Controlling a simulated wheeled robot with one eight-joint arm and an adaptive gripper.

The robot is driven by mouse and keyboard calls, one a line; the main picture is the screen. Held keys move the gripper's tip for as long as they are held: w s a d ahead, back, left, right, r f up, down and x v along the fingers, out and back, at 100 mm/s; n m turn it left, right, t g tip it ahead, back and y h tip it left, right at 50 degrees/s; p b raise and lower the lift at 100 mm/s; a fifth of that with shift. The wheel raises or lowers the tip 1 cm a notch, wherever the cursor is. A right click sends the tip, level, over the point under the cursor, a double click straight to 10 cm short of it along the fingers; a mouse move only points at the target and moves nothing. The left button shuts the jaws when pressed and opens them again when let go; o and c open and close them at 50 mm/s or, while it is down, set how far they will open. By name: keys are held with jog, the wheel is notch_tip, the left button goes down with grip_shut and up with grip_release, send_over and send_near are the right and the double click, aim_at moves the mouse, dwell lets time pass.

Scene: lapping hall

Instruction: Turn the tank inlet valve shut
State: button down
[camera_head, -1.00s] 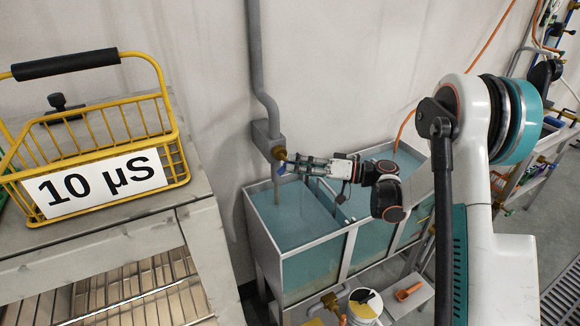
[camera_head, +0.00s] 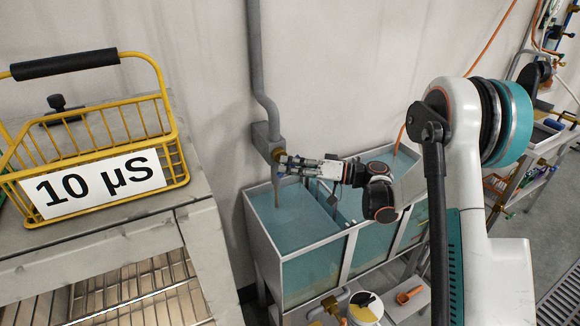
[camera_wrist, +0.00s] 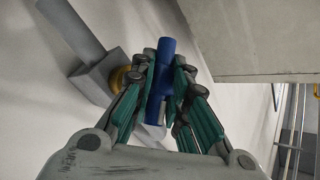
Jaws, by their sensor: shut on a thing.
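The tank inlet valve is a brass fitting (camera_head: 278,155) on a grey wall block, with a blue lever handle (camera_wrist: 161,80) in the wrist view. My gripper (camera_head: 284,165) is at the valve, above the left end of the water tank (camera_head: 284,227). In the wrist view my gripper's green-padded fingers (camera_wrist: 160,85) are shut on the blue handle, one on each side. In the head view the fingers mostly hide the handle. A spout hangs from the valve into the tank.
A grey pipe (camera_head: 256,60) runs down the wall to the valve block. A yellow wire basket (camera_head: 172,160) marked "10 µS" stands on the bench at left. A white tub (camera_head: 365,308) and an orange item (camera_head: 408,295) sit on a shelf in front of the tanks.

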jog(key=shift+f+b, duration=0.15)
jog(key=shift+b, duration=0.25)
jog(key=m+t+y+b, duration=0.1)
jog(key=m+y+b, duration=0.1)
jog(key=b, duration=0.1)
jog(key=shift+f, duration=0.15)
jog(key=m+t+y+b, duration=0.2)
jog(key=m+b, duration=0.1)
jog(key=shift+m+b, duration=0.3)
jog(key=shift+b, duration=0.1)
jog(key=shift+r+t, duration=0.2)
jog(key=shift+t, duration=0.2)
jog(key=c, duration=1.6)
grip_release()
jog(key=shift+o, duration=0.2)
jog(key=shift+d, duration=0.15)
jog(key=v, duration=1.1)
jog(key=shift+d+f, duration=0.25)
jog(key=shift+f, duration=0.05)
jog(key=shift+s, duration=0.1)
